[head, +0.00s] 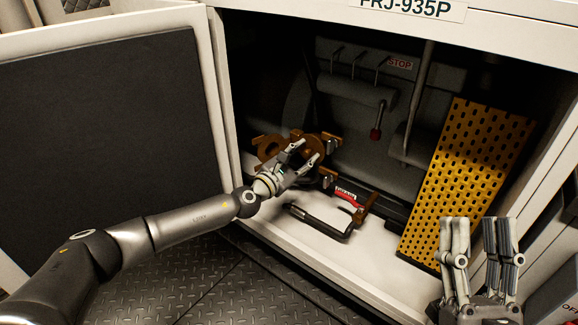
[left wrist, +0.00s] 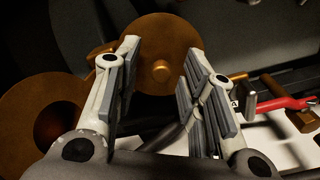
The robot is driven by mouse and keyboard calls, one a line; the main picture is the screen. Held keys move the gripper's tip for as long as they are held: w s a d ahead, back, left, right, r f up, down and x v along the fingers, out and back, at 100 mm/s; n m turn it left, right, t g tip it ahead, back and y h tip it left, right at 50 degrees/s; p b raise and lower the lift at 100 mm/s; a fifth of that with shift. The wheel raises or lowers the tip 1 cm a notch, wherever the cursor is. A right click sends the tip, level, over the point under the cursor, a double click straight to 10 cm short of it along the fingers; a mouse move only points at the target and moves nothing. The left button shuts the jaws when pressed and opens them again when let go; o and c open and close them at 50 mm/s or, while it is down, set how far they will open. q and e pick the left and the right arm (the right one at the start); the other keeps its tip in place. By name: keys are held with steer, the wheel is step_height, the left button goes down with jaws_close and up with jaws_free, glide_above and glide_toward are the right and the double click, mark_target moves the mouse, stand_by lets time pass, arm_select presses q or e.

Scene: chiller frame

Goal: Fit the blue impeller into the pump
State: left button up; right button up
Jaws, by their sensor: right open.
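No blue impeller shows in either view. A copper-brown pump-like body (head: 268,146) sits inside the cabinet at its left. In the left wrist view it shows a round opening (left wrist: 40,112) at left and a disc with a small hub (left wrist: 160,45) ahead. My left gripper (head: 312,152) is in front of this body. Its fingers are apart in the left wrist view (left wrist: 160,68), with the disc behind the gap and nothing seen between them. My right gripper (head: 478,228) is open and empty, fingers up, at the lower right in front of the cabinet.
A C-shaped black tool (head: 322,221) and a red-labelled tool (head: 346,192) lie on the white cabinet floor (head: 290,240). A yellow perforated panel (head: 468,175) leans at the right. A dark-lined door (head: 105,150) stands open at left.

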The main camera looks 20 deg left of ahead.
arm_select(q)
steer(key=v, duration=1.1)
steer(key=shift+s, duration=0.1)
